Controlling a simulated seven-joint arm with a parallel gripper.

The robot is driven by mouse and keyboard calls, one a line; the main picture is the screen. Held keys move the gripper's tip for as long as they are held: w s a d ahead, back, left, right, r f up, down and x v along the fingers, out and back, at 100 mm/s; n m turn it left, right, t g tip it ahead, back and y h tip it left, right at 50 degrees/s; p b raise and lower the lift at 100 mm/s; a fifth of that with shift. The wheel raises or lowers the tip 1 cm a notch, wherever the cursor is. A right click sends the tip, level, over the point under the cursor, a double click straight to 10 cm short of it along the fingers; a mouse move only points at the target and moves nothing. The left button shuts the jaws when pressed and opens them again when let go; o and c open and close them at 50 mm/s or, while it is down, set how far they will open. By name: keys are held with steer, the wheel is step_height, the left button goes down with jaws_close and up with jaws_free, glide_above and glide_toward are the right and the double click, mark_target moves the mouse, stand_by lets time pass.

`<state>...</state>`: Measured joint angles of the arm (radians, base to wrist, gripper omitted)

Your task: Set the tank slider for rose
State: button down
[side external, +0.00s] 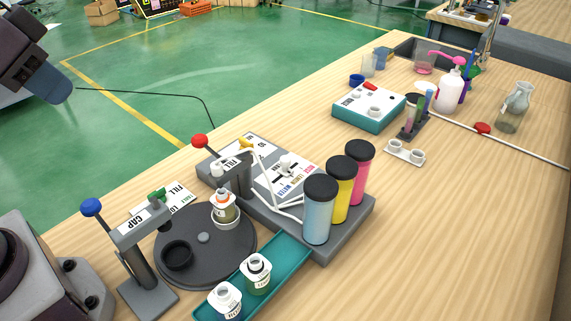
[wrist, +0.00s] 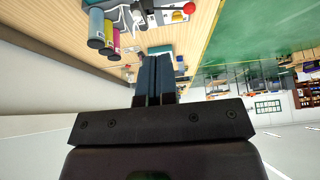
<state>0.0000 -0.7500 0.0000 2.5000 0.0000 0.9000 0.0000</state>
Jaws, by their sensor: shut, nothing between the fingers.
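The filling station (side external: 345,215) is a grey base with blue (side external: 319,210), yellow (side external: 342,185) and pink (side external: 359,165) tanks. A white slider knob (side external: 285,163) stands on its printed white panel (side external: 285,180), left of the tanks; the lettering is too small to read surely. The tanks also show upside down at the upper left of the wrist view (wrist: 97,28). My gripper (wrist: 155,62) is shut and empty, its dark blue fingers together. In the side view its fingers (side external: 52,85) hang at the upper left, well apart from the station.
A red-knobbed lever (side external: 200,141) and a blue-knobbed cap press (side external: 91,207) flank the dark turntable (side external: 205,262), which holds a bottle (side external: 223,207). A teal tray (side external: 283,268) holds two bottles in front. A teal-sided box (side external: 368,108) stands behind. Bare table lies at right.

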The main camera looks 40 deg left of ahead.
steer(key=c, duration=1.6)
jaws_free()
steer(key=o, duration=0.3)
steer(key=shift+w+a+f, duration=0.1)
steer(key=shift+a+f, duration=0.05)
steer(key=shift+f, duration=0.1)
steer(key=o, duration=0.4)
steer(key=shift+w+a+f+g, duration=0.15)
steer(key=shift+w+f+g, duration=0.75)
steer(key=shift+f, duration=0.2)
steer(key=m+h, duration=0.3)
steer(key=m, duration=0.6)
glide_toward(284, 158)
steer(key=shift+g, duration=0.3)
steer(key=x, duration=0.9)
steer(key=shift+w+f, duration=0.15)
steer(key=shift+w, duration=0.15)
steer(key=shift+c, duration=0.5)
